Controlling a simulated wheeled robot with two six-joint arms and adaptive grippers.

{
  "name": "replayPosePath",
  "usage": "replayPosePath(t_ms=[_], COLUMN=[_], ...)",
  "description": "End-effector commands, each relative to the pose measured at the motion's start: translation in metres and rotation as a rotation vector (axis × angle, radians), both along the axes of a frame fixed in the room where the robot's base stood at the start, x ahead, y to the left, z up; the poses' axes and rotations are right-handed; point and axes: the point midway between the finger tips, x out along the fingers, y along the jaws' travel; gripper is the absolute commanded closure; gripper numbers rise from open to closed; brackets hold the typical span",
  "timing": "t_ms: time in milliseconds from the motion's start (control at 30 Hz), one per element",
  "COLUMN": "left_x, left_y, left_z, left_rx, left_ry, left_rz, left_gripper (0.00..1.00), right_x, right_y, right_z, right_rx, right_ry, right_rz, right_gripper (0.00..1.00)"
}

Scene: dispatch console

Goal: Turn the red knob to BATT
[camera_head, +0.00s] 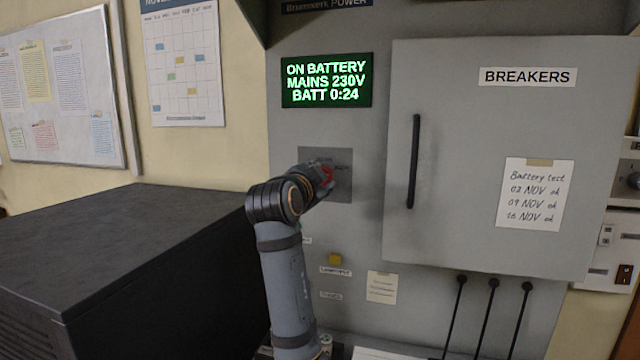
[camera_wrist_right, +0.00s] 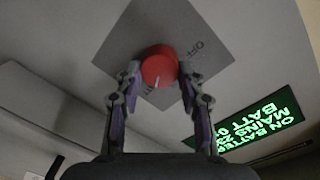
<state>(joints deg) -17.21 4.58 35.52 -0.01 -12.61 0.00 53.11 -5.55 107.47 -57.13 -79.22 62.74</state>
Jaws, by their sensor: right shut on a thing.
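The red knob (camera_head: 328,176) sits on a grey square plate (camera_head: 340,189) on the cabinet front, partly hidden by my right gripper (camera_head: 322,179) in the head view. In the right wrist view the knob (camera_wrist_right: 159,65) stands between the two fingers of my right gripper (camera_wrist_right: 159,76), which is shut on it. The knob's white pointer mark faces the lower edge of that view. An OFF label shows on the plate beside the knob; no BATT label can be read there. The display (camera_head: 327,80) reads ON BATTERY, MAINS 230V, BATT 0:24. My left gripper is out of view.
A closed breaker door (camera_head: 460,225) with a black handle (camera_head: 413,161) is right of the knob. A yellow button (camera_head: 335,259) is below the plate. A black cabinet (camera_head: 120,240) fills the lower left. Several black cables hang below the door.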

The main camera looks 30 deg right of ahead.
Motion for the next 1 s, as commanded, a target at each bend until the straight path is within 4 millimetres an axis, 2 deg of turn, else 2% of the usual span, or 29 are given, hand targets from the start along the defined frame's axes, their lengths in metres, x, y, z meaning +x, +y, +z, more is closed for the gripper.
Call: replayPosePath(t_ms=[500,533,667,700,1000], left_x=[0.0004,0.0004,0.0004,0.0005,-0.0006], left_y=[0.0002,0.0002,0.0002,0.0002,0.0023], left_z=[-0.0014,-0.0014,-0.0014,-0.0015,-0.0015], left_rx=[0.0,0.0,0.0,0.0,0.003], left_ry=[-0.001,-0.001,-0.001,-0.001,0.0], left_rz=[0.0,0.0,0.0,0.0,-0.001], left_gripper=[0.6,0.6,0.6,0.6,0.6], right_x=[0.0006,0.0007,0.0005,0.0005,0.0002], right_y=[0.0003,0.0004,0.0002,0.0002,0.0001], right_z=[0.0012,0.0013,0.0012,0.0011,0.0029], right_rx=[0.011,0.011,0.01,0.011,0.011], right_ry=[-0.017,-0.017,-0.016,-0.016,-0.016], right_rz=[0.002,0.002,0.003,0.002,0.0], right_gripper=[0.93,0.58,0.41,0.38,0.38])
